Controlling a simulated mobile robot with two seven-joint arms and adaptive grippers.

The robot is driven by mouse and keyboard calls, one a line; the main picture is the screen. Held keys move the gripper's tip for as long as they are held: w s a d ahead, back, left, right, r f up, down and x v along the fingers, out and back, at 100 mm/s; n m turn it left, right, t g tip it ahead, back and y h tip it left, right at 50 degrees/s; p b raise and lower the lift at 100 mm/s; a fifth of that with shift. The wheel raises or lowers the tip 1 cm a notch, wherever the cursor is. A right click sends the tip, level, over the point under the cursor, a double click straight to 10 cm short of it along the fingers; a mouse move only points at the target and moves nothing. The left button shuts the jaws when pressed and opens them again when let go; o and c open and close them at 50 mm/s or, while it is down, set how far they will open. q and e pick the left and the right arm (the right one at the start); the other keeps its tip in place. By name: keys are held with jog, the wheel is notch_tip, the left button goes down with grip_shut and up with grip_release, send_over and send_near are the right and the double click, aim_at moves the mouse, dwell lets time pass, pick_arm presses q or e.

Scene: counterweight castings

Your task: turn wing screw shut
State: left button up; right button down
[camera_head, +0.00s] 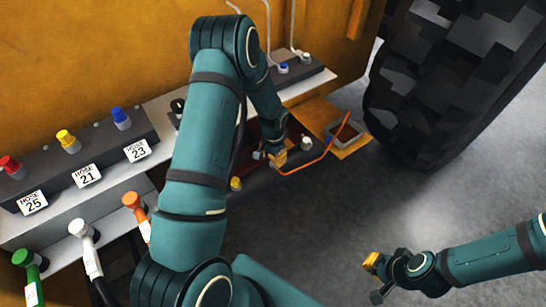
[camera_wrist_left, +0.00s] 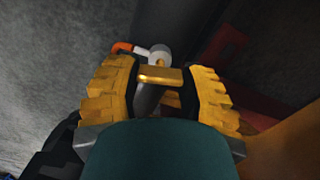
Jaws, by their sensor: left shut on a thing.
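My left gripper (camera_head: 274,157) reaches down past the counter to a low dark red part. In the left wrist view its two ribbed yellow fingers (camera_wrist_left: 161,92) are shut on a flat brass-coloured piece, which looks like the wing of the wing screw (camera_wrist_left: 160,75). A pale round end and an orange piece show just beyond it. In the head view the fingers hide the screw. I cannot tell how far the screw is turned. My right gripper (camera_head: 374,279) hangs over the grey floor at lower right, away from the work, and its jaw gap is unclear.
A thin orange bent rod (camera_head: 322,157) runs beside my left gripper. A white knob (camera_head: 306,143) and a yellow knob (camera_head: 236,184) sit close by. A large black tyre (camera_head: 450,75) stands at upper right. A hose panel (camera_head: 75,160) is at left. Grey floor is clear at right.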

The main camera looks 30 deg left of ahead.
aim_at(273, 157)
pick_arm(q)
jog(key=shift+m, duration=1.1)
jog(key=o, duration=1.2)
jog(key=shift+o, duration=0.2)
jog(key=shift+r, duration=0.1)
notch_tip(273, 157, up, 12)
